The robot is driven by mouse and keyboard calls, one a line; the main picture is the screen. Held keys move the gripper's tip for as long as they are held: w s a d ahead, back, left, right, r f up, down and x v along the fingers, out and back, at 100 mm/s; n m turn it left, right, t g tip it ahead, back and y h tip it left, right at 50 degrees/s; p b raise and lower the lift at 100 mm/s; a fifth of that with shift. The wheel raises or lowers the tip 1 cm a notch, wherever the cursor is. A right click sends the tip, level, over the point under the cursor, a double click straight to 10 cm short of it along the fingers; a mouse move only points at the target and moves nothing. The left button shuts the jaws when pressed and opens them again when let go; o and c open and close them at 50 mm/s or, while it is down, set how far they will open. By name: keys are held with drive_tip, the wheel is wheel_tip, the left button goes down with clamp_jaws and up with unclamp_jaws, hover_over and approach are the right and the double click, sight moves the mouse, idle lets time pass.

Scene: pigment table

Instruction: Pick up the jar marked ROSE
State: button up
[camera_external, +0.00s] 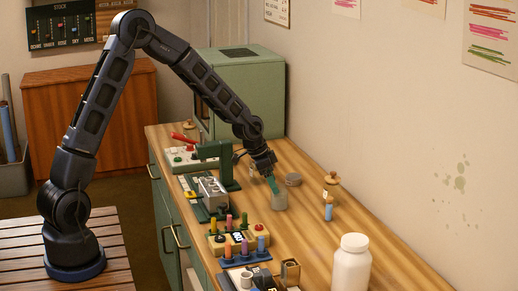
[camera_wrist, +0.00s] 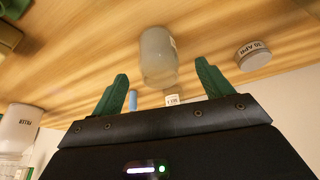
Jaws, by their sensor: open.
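My gripper (camera_external: 273,184) is open, its green fingers pointing down at the table. A cloudy, greyish jar (camera_external: 279,201) stands at the fingertips in the external view. In the wrist view my gripper (camera_wrist: 163,85) has its two fingers apart and empty, and the jar (camera_wrist: 158,58) lies ahead of the gap between them. A pale label shows at the jar's right edge, too oblique to read. I cannot read ROSE on any jar. Whether a finger touches the jar is not clear.
A blue vial (camera_external: 328,212), a wooden-topped jar (camera_external: 332,180) and a white bottle (camera_external: 351,265) stand right. A green press (camera_external: 225,165) stands close left.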

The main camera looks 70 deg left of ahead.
sight(279, 198)
drive_tip(key=shift+x, duration=3.65)
drive_tip(key=shift+s+d, duration=0.1)
drive_tip(key=c, duration=1.1)
